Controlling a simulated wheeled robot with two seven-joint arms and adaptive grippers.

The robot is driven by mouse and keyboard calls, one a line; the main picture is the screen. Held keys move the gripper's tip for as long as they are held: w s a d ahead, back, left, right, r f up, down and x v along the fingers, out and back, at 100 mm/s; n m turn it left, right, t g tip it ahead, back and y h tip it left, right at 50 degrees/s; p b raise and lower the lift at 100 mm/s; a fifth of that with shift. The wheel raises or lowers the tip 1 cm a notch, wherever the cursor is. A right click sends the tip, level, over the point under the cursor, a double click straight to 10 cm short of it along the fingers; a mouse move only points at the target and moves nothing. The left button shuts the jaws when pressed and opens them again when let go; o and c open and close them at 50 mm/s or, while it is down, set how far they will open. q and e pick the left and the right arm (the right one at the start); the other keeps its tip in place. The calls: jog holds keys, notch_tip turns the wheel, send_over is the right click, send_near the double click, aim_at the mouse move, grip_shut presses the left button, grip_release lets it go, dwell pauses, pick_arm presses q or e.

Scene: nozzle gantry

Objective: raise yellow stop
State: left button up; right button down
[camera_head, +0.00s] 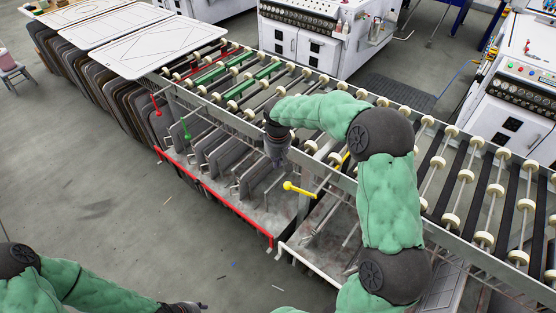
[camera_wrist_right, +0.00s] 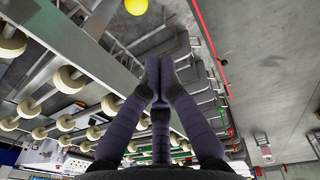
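The yellow stop (camera_head: 299,189) is a short yellow lever with a rounded knob, sticking out from the front of the roller conveyor's frame. Its yellow knob also shows at the top edge of the right wrist view (camera_wrist_right: 136,6). My right gripper (camera_head: 277,160) hangs above and to the left of the yellow stop, apart from it. In the right wrist view its fingers (camera_wrist_right: 160,72) come together at the tips with nothing between them. My left gripper (camera_head: 186,307) is at the bottom edge of the head view, partly cut off, far from the stop.
The roller conveyor (camera_head: 440,190) runs diagonally, with grey panels racked beneath. A red lever (camera_head: 155,104) and a green lever (camera_head: 186,129) stick out farther left. A red rail (camera_head: 215,200) edges the lower rack.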

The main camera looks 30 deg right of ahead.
notch_tip(320, 180, down, 9)
jog(key=s+d+b, duration=0.1)
jog(key=b, duration=0.1)
jog(key=shift+d, duration=0.3)
